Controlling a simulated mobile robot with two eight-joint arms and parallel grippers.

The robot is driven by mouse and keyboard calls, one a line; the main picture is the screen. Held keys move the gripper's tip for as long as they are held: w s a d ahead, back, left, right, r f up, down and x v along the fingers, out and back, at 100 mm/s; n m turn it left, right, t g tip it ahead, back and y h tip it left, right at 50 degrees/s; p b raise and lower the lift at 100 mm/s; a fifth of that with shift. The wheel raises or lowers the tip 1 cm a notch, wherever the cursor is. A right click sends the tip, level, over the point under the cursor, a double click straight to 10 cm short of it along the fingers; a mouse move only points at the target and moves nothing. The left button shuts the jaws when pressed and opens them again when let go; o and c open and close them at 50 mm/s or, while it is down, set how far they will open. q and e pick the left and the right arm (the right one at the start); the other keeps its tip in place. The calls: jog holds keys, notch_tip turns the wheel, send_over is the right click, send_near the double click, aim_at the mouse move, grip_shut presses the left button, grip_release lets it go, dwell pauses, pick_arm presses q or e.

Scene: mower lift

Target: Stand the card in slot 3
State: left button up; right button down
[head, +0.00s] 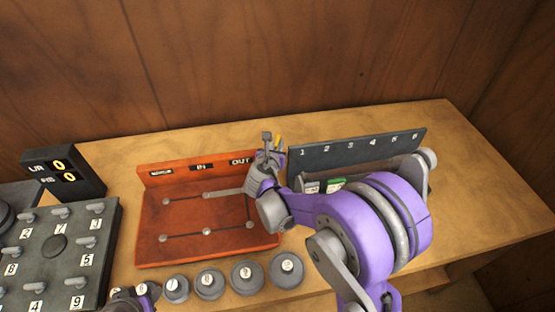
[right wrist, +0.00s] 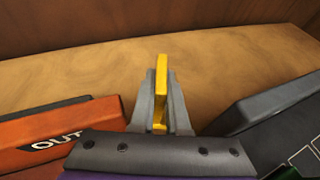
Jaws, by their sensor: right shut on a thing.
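My right gripper (head: 268,150) is shut on a thin yellow piece, seen nearly edge-on, which looks like the card (head: 279,141). In the right wrist view the yellow card (right wrist: 161,92) stands upright between the fingers (right wrist: 160,115). The gripper is at the gap between the orange board and the dark rack (head: 390,145), numbered 1 to 6. The rack's number 3 (head: 351,144) shows on its back plate, but my right arm hides much of the slots below. Part of my left gripper (head: 122,294) shows at the bottom edge; its fingers are unclear.
The orange board (head: 180,222) with a rail and knobs is left of the rack. A green-topped piece (head: 335,184) sits at the rack's left part. Several round weights (head: 247,276) line the front. A numbered peg panel (head: 60,250) and a display (head: 65,172) are left. Right tabletop is clear.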

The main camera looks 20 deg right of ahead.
jog(key=shift+f, duration=2.95)
jog(key=shift+f, duration=0.1)
jog(key=shift+f+b, duration=0.15)
jog(key=shift+b, duration=0.2)
jog(key=c, duration=0.9)
grip_release()
